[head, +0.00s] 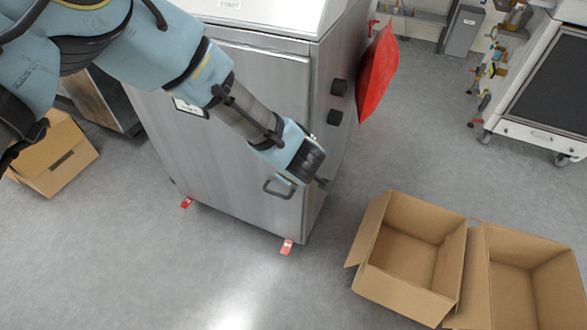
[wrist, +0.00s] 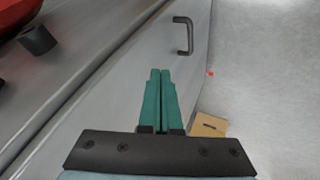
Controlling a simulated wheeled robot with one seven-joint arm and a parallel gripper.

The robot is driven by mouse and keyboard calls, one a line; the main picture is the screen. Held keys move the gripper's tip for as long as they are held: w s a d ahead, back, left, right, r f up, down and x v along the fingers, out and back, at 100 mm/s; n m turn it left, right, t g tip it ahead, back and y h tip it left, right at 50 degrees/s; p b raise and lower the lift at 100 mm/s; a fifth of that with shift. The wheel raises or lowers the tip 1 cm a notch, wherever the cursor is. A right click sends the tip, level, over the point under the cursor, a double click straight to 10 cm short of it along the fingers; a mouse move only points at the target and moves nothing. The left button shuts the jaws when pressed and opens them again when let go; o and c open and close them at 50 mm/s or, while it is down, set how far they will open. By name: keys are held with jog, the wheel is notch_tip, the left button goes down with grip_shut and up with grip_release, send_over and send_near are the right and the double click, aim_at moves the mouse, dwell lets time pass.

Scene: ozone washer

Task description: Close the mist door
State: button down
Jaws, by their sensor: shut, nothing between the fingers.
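The mist door (head: 235,120) is the large grey metal front panel of a steel cabinet, and it looks flush or nearly flush with the frame. I cannot tell whether it is fully closed. Its dark handle (head: 279,190) sits low near the door's right edge; the handle also shows in the wrist view (wrist: 184,36). My gripper (head: 322,183) is by that lower right edge, just right of the handle. In the wrist view my gripper's green fingers (wrist: 160,72) are together and empty, in front of the door surface. Whether they touch the door is unclear.
Two open cardboard boxes (head: 357,248) (head: 478,275) stand on the floor at right. Another box (head: 62,165) is at left. A red sheet-like thing (head: 378,72) and black knobs (head: 337,88) are on the cabinet's right side. Red feet (head: 287,247) stick out below. Floor in front is clear.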

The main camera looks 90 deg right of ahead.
jog(key=b+v, duration=0.2)
jog(key=v, duration=0.6)
jog(key=w+d+r, duration=0.1)
jog(key=w+r, duration=0.2)
jog(key=w, duration=0.8)
jog(key=w+d+r, duration=0.2)
jog(key=w+r, duration=0.1)
jog(key=w, duration=0.8)
jog(key=w+a+r, duration=0.2)
jog(key=w+a, duration=0.1)
jog(key=w, duration=0.4)
jog(key=w+a+r+n+t, duration=0.1)
jog(key=w+a, duration=0.3)
jog(key=w, duration=0.3)
jog(key=w+a+r, duration=0.2)
jog(key=w+a, duration=0.1)
jog(key=w, duration=0.4)
jog(key=w+a+r+n+y, duration=0.1)
jog(key=w+a+y, duration=0.1)
jog(key=w+a, duration=0.65)
jog(key=w+a+r+n+y, duration=0.1)
jog(key=w+a+r, duration=0.15)
jog(key=a, duration=1.05)
jog(key=s+a+r+n+y, duration=0.1)
jog(key=s+a+n+y, duration=0.1)
jog(key=a, duration=2.2)
jog(key=shift+s+a+r+g+y+p, duration=0.15)
jog(key=shift+s+a+g+y+p, duration=0.2)
jog(key=shift+y, duration=0.55)
